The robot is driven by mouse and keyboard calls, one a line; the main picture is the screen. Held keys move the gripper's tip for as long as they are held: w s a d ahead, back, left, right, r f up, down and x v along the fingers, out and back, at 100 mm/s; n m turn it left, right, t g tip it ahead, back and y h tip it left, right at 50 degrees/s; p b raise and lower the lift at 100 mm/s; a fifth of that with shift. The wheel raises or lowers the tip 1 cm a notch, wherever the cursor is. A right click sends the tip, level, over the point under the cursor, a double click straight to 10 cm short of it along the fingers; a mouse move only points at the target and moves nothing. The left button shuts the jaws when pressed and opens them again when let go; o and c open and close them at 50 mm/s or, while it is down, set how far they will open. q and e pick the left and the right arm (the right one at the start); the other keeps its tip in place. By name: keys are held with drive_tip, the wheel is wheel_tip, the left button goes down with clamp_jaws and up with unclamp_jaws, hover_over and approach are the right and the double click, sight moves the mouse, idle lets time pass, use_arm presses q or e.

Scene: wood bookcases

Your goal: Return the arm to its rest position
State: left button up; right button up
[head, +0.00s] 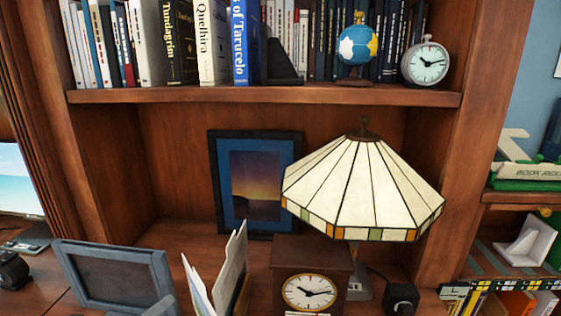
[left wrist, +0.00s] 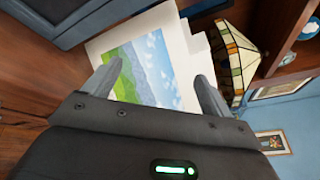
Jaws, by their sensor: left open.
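My left gripper (left wrist: 155,72) shows in the left wrist view with its two grey fingers spread apart. No object is visibly clamped between them. A white card with a landscape picture (left wrist: 150,68) lies beyond the fingers; its distance from them is hard to judge. In the head view, white upright folders or papers (head: 219,274) stand on the lower shelf. I cannot make out my left gripper for sure in the head view. My right gripper is in neither view.
A dark empty-looking frame (head: 115,272) stands at the lower left. A wooden clock (head: 310,255), a stained-glass lamp (head: 360,190) and a blue-framed picture (head: 227,205) stand on the lower shelf. Books, a globe (head: 358,45) and a round clock (head: 426,62) fill the upper shelf (head: 250,95).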

use_arm(q)
drive_tip(key=s+f+n+g+y, duration=0.5)
drive_tip(key=s+f+n, duration=0.4)
drive_tip(key=f+n, duration=0.65)
drive_tip(key=s+d+f+n+g+y, duration=0.1)
drive_tip(key=s+d+f+n+g, duration=0.15)
drive_tip(key=s+n, duration=0.4)
drive_tip(key=s+d+f+n+g+y, duration=0.1)
drive_tip(key=s+f+n+g, duration=0.25)
drive_tip(key=s+n, duration=0.3)
drive_tip(key=s+f+g, duration=0.2)
drive_tip(key=s+f, duration=0.1)
drive_tip(key=f, duration=2.4)
drive_tip(key=s+a+f, duration=0.3)
drive_tip(key=s+f, duration=1.1)
drive_tip(key=s, duration=0.1)
drive_tip(key=shift+s+g, duration=0.25)
drive_tip(key=shift+g, duration=0.15)
drive_tip(key=shift+s+m, duration=0.1)
drive_tip(key=shift+m, duration=0.15)
